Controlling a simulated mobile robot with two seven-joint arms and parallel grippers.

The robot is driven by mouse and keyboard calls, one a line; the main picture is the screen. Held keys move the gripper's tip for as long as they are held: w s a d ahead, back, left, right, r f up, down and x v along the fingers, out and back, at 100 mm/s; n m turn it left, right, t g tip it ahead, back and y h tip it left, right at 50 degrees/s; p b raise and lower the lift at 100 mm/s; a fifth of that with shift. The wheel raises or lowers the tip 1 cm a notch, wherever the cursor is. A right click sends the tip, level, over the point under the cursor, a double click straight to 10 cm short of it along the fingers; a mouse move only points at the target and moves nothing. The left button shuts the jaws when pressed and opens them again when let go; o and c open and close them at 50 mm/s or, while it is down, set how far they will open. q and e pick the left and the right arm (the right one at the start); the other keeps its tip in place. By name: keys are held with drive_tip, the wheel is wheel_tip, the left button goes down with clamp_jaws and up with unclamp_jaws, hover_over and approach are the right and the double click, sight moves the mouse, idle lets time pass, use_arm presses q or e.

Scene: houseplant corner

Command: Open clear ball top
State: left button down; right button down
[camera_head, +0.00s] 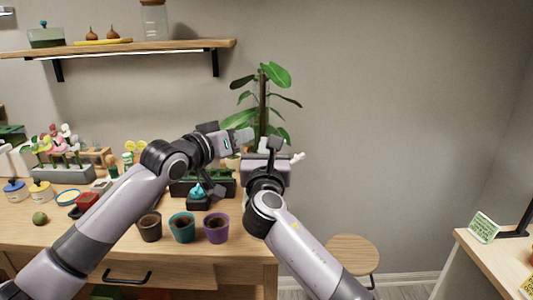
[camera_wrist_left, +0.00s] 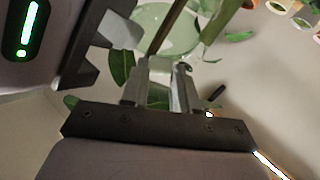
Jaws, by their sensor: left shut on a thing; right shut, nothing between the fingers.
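A pale green, see-through round thing (camera_wrist_left: 165,28), which looks like the clear ball top, shows at the top of the left wrist view, partly behind a brown stake. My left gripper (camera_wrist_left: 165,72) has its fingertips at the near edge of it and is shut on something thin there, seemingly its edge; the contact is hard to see. In the head view my left gripper (camera_head: 246,134) is beside the tall plant's stake (camera_head: 263,100), and the ball is hidden behind my arms. My right gripper (camera_head: 275,145) is shut and empty, just right of the left one, in front of the plant.
The tall leafy plant (camera_head: 275,76) stands close behind both grippers. Brown, teal and purple pots (camera_head: 217,228) line the wooden table's front edge. A dark planter (camera_head: 220,188) sits behind them. A wall shelf (camera_head: 130,48) hangs above left.

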use_arm(q)
drive_tip(key=c, duration=0.8)
unclamp_jaws()
drive_tip(key=shift+s+d+f, duration=0.15)
drive_tip(key=shift+d+f, duration=0.05)
drive_tip(key=shift+f, duration=0.2)
drive_tip(key=shift+c, duration=0.2)
drive_tip(key=shift+r, duration=0.1)
use_arm(e)
drive_tip(key=shift+r, duration=0.25)
use_arm(q)
drive_tip(key=shift+a, duration=0.1)
